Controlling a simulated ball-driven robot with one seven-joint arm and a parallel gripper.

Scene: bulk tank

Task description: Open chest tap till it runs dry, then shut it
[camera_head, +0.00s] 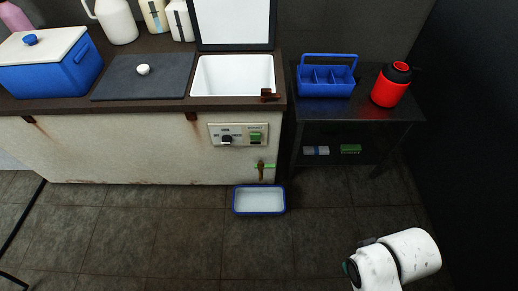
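The chest (140,150) is a long cream-white cabinet with a dark top and rust stains. Its tap (261,173) is a small brown fitting low on the front, near the right end. A green piece, seemingly its lever (268,165), lies about level across it. I cannot make out any flow or tell whether the tap is open. A white tray with a blue rim (259,212) sits on the floor below the tap and looks empty. White links of my arm show at the lower right, well apart from the tap. My gripper is not in view.
Above the tap is a control panel (238,134) with a black knob and a green switch. A white basin (233,78) is open in the top. A dark side table (345,118) on the right holds a blue caddy (326,88) and red jug (390,88). The floor in front is clear.

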